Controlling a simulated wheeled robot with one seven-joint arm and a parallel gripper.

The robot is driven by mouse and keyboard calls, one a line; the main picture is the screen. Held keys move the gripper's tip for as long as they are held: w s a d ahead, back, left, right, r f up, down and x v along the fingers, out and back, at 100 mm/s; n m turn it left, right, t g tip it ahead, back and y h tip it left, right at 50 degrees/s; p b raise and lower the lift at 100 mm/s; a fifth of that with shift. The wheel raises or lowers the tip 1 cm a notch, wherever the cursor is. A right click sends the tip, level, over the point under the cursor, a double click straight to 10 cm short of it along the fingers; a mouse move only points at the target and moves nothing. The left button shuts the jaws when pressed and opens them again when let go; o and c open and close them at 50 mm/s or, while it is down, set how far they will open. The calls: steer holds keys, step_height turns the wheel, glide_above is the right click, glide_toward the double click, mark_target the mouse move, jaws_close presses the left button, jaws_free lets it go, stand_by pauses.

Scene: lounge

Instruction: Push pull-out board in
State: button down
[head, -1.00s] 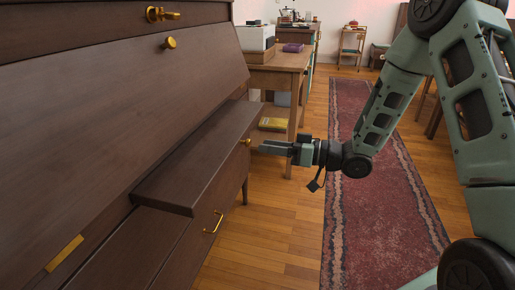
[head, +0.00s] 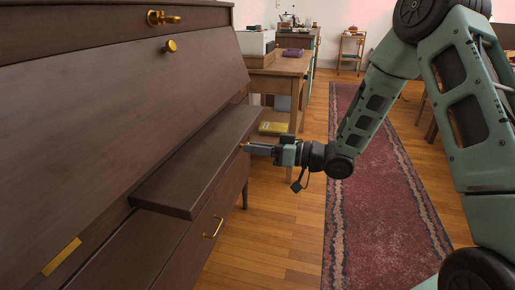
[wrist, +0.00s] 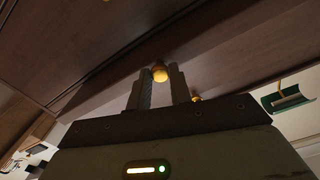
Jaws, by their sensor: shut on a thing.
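The dark brown pull-out board (head: 195,168) sticks out from the front of the wooden secretary desk (head: 110,100), below its slanted front. A small brass knob (wrist: 160,72) is on the board's front edge; in the head view the fingertips partly cover it. My gripper (head: 249,149) is at the board's front edge, reaching in from the right. In the wrist view its two fingers (wrist: 161,85) stand on either side of the knob, shut on it.
A drawer with a brass handle (head: 213,228) is below the board. A wooden table (head: 283,66) stands behind the desk. A red rug (head: 385,200) lies on the open floor to the right.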

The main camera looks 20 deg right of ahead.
mark_target(210, 141)
steer(key=p+x, duration=0.1)
steer(key=x, duration=1.2)
steer(key=shift+w+r, duration=0.1)
steer(key=c, duration=1.3)
jaws_free()
steer(key=shift+a, duration=0.1)
steer(key=shift+o, duration=0.2)
steer(key=p+v, duration=0.3)
steer(key=v, duration=1.4)
